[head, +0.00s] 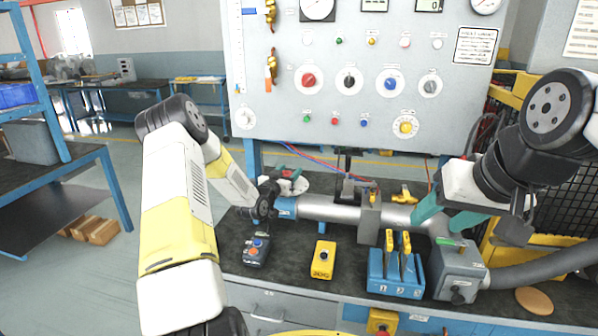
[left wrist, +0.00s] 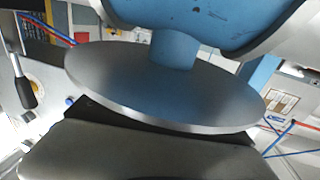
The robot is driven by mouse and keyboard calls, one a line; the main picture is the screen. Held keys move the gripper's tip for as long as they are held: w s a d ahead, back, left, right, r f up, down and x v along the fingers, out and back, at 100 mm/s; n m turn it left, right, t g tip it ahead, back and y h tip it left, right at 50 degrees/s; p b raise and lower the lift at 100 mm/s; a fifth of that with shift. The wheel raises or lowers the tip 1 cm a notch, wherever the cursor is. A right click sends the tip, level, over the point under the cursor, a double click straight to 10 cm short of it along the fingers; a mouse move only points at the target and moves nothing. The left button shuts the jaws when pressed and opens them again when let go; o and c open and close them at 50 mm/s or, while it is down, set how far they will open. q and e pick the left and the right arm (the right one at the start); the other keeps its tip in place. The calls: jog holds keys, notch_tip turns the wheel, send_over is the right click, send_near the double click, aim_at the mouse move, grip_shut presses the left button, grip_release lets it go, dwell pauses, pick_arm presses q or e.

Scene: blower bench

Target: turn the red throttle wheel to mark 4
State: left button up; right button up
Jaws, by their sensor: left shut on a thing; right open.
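The red throttle wheel (head: 287,173) shows as a small red patch above a pale round plate (head: 296,186), over the blue section (head: 287,207) of the pipe. My left gripper (head: 272,191) is shut at the wheel and hides part of it. The plate's marks are too small to read. My right gripper (head: 446,214), with teal fingers, is open over the right part of the pipe.
A grey panel (head: 268,128) with gauges and knobs stands behind the bench. On the bench are a dark control box (head: 256,250), a yellow box (head: 323,260), a blue holder (head: 396,275) with yellow-handled pieces, and a grey box (head: 459,272) at the pipe's right end.

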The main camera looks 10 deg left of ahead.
pick_arm(q)
jog(key=shift+d+m+h, duration=0.1)
jog(key=shift+m+h, duration=0.5)
jog(key=shift+h, duration=0.3)
jog(key=o, duration=1.4)
jog(key=shift+v, duration=3.9)
jog(key=shift+r, duration=0.15)
jog(key=shift+r, duration=0.1)
